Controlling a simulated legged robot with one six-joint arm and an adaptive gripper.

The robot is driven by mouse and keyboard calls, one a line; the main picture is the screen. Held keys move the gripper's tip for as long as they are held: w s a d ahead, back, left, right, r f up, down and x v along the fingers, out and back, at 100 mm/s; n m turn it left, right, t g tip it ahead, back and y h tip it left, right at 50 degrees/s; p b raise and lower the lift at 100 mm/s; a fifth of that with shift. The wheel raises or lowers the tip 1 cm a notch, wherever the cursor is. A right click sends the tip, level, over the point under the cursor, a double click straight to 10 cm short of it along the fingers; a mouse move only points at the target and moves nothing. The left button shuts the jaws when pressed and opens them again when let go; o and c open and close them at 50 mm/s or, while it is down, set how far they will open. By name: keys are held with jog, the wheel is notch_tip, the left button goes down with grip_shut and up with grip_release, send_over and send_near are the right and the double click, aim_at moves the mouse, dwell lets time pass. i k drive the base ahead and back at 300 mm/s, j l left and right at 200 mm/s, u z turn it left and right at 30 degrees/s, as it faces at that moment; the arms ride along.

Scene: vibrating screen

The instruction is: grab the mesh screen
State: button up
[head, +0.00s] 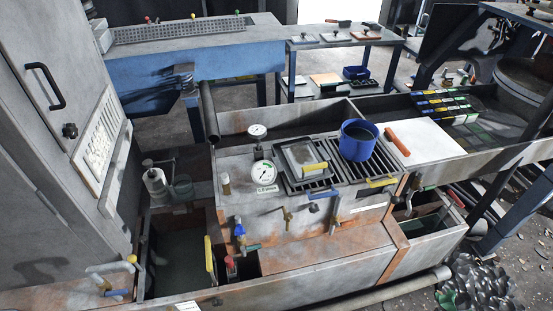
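A flat grey framed panel (299,153) with a yellow handle lies on the slotted top of the central machine; it looks like the mesh screen, but its weave is too small to make out. It sits just left of a blue round bucket (358,140) and appears slightly tilted. A long perforated strip (180,31) also shows on the blue-sided machine at the back left. I cannot tell for sure which of these is the mesh screen. My gripper is not in view.
Two dial gauges (263,172) stand left of the panel. A white board (424,141) with an orange handle lies to the right. Valves and levers line the machine's front. A tall grey cabinet (50,150) stands at left. Dark lumps (475,285) lie on the floor at lower right.

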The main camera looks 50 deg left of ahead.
aim_at(305, 164)
jog(key=i+u, duration=0.15)
jog(key=u, duration=0.25)
jog(key=i+u, duration=0.1)
jog(key=u, duration=0.25)
jog(key=i+u, duration=0.15)
jog(key=u, duration=0.25)
jog(key=i+l+u, duration=0.1)
jog(key=u, duration=0.3)
jog(key=i+l+u, duration=0.1)
jog(key=u, duration=0.2)
jog(key=i+l+u, duration=0.15)
jog(key=u, duration=0.15)
jog(key=i, duration=0.1)
